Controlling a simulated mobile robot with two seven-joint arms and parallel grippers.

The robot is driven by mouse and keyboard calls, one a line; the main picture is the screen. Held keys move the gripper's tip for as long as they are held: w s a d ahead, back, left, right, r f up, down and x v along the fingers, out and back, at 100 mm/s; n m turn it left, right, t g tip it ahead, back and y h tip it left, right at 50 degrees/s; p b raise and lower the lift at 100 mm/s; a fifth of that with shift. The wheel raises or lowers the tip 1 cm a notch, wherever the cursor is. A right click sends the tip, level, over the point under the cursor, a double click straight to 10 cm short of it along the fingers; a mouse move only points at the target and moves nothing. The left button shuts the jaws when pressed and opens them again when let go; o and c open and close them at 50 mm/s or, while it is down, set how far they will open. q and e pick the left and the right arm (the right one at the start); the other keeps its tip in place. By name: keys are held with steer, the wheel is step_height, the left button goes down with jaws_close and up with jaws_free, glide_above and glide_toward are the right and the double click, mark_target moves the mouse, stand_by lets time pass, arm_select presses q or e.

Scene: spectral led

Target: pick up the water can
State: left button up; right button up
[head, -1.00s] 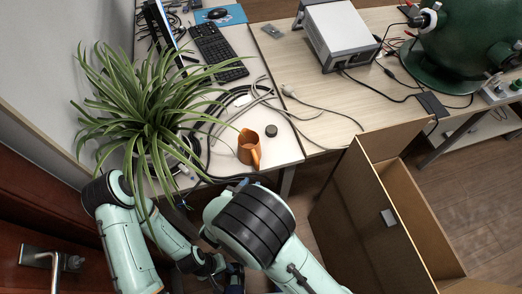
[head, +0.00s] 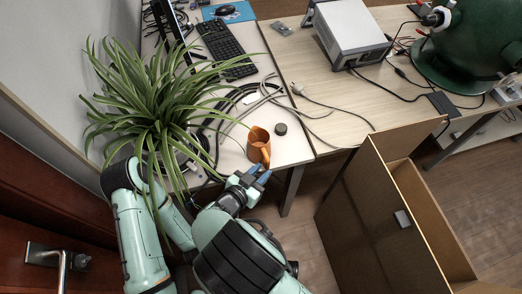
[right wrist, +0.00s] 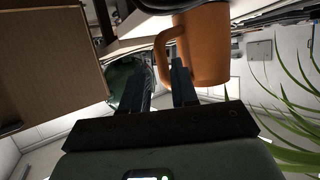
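The water can (head: 258,138) is a small copper-orange vessel with a handle. It stands upright on the near edge of the pale desk. My right gripper (head: 261,176) is just in front of the can, below it in the head view, with its blue-tipped fingers apart. The can also shows large in the right wrist view (right wrist: 207,45), which is upside down.
A spiky potted plant (head: 155,105) stands left of the can. A black round cap (head: 281,129) and loose cables (head: 315,105) lie near it. An open cardboard box (head: 365,215) stands at the right. A keyboard (head: 228,48) lies farther back.

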mark_target(266, 166)
steer(key=x, duration=0.5)
steer(key=shift+a, duration=0.15)
jaws_close()
steer(key=shift+r, duration=0.15)
